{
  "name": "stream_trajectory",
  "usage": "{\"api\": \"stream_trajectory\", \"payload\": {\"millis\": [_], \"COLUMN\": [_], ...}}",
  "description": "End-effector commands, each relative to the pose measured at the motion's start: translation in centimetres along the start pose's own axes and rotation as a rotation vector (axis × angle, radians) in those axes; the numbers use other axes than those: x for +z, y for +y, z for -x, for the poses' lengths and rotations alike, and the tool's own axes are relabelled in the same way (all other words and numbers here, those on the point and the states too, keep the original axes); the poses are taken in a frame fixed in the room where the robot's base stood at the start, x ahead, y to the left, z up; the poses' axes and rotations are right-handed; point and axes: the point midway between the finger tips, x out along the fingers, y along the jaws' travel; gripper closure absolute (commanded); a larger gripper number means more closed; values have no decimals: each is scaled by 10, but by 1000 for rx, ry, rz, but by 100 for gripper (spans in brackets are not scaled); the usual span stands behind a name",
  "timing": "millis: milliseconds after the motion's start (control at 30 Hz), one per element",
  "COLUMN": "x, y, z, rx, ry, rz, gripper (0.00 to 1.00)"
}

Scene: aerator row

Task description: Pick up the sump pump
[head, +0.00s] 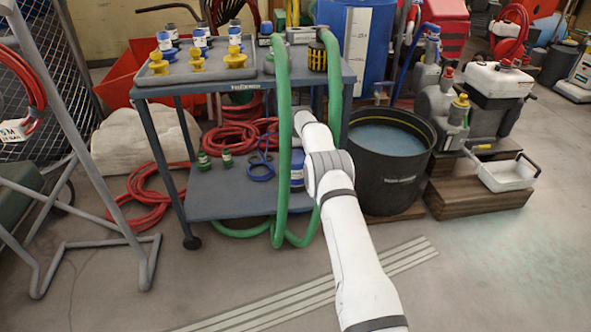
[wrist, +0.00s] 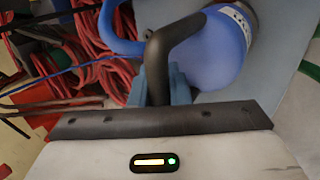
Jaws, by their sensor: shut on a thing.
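The sump pump (wrist: 212,58) is a rounded blue body with a white label band and a bent black handle. In the wrist view it lies just ahead of my gripper (wrist: 166,84), whose blue-grey fingers are shut on the black handle. In the head view the pump (head: 297,168) shows partly on the cart's lower shelf, behind the green hose and beside my white arm. My gripper is hidden in the head view. I cannot tell whether the pump is touching the shelf.
A green hose (head: 281,130) hangs down the cart's front, close to my arm. A blue hose (head: 262,166) and two small green-capped bottles (head: 215,160) are on the lower shelf (head: 232,203). A black tub of water (head: 388,160) stands right of the cart. Front floor is open.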

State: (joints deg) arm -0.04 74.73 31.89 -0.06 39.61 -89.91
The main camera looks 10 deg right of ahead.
Motion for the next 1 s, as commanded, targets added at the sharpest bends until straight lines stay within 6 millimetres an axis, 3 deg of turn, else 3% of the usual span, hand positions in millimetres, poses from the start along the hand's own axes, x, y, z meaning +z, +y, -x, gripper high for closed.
{"api": "stream_trajectory", "payload": {"millis": [367,800,1000], "x": [-1,-2,-5], "y": [5,26,19], "z": [5,36,35], "rx": [7,9,8], "ry": [1,1,3], "rz": [1,2,5], "gripper": [100,100,100]}}
